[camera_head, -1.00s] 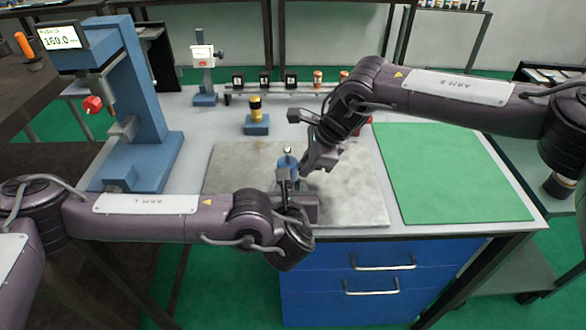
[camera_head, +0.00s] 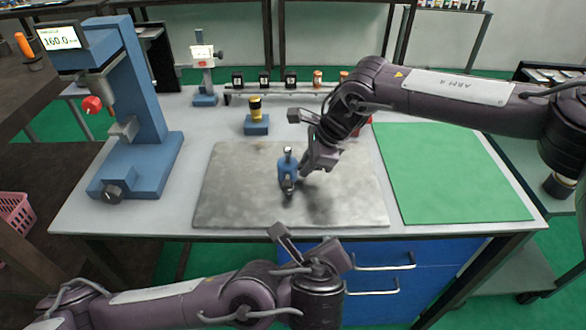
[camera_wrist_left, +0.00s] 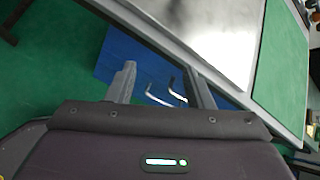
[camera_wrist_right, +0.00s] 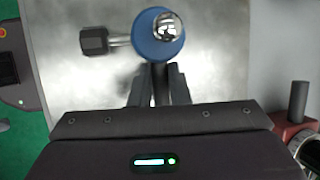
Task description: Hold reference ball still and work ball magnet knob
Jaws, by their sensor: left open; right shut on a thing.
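The reference ball (camera_wrist_right: 167,27) is a shiny metal ball on top of a round blue base (camera_head: 287,172), upright on the grey plate (camera_head: 235,190). A dark faceted knob (camera_wrist_right: 93,40) on a short metal stem sticks out from the base's side, toward the front of the table in the head view. My right gripper (camera_wrist_right: 160,80) is shut on the side of the blue base; the fingers partly hide the contact. My left gripper (camera_head: 308,246) is open and empty, in front of the table's front edge and apart from the knob; its spread fingers show in the left wrist view (camera_wrist_left: 160,84).
A blue stand (camera_head: 150,110) with a display reading 160.0 and a dark knob is at left. A yellow-and-black piece on a blue block (camera_head: 256,124) and a rail with several small pieces are behind the plate. A green mat (camera_head: 450,180) lies at right. Blue drawers are below.

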